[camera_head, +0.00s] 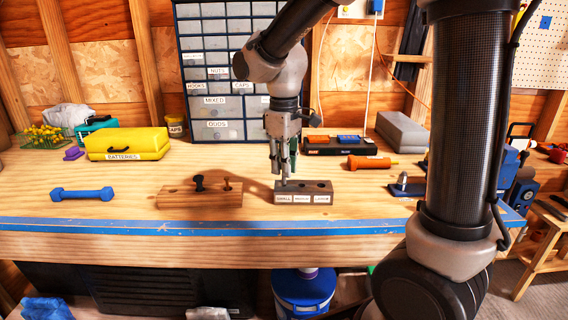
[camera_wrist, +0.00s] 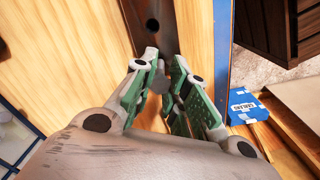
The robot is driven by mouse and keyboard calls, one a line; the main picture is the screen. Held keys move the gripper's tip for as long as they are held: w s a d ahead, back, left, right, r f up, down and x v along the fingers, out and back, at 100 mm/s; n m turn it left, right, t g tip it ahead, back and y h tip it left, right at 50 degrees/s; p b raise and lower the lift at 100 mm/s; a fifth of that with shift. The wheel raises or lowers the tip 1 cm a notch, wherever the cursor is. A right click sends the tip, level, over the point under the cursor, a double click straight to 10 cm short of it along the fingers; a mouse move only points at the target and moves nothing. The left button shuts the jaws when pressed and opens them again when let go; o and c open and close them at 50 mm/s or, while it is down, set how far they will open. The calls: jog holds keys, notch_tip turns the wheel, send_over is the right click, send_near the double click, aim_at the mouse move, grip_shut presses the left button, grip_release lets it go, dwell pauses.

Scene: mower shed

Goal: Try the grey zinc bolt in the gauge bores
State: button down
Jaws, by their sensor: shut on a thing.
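The wooden gauge block (camera_head: 304,198) stands on the bench, with labels SMALL, MEDIUM and LARGE on its front. My gripper (camera_head: 284,174) points down over its left end, above the SMALL label. In the wrist view, my gripper (camera_wrist: 165,82) is shut on the grey zinc bolt (camera_wrist: 160,81), which is mostly hidden between the green-padded fingers. The bolt's lower end is at the block's top by the left bore; I cannot tell whether it is inside. The gauge block also shows in the wrist view (camera_wrist: 142,8), with one dark open bore.
A wooden rack (camera_head: 200,201) left of the gauge holds a black bolt (camera_head: 199,182) and a brownish bolt (camera_head: 228,185). A blue dumbbell-shaped thing (camera_head: 82,194), a yellow batteries case (camera_head: 127,144) and an orange-handled tool (camera_head: 369,162) lie around. Bench between rack and gauge is clear.

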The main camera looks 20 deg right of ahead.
jog(key=shift+f, duration=0.15)
dwell(0.4)
jog(key=shift+r, duration=0.2)
jog(key=shift+f, duration=0.3)
dwell(0.6)
jog(key=shift+r, duration=0.3)
jog(key=shift+f, duration=0.2)
dwell(0.8)
jog(key=shift+r, duration=0.2)
jog(key=shift+f, duration=0.35)
dwell(0.3)
jog(key=shift+r, duration=0.4)
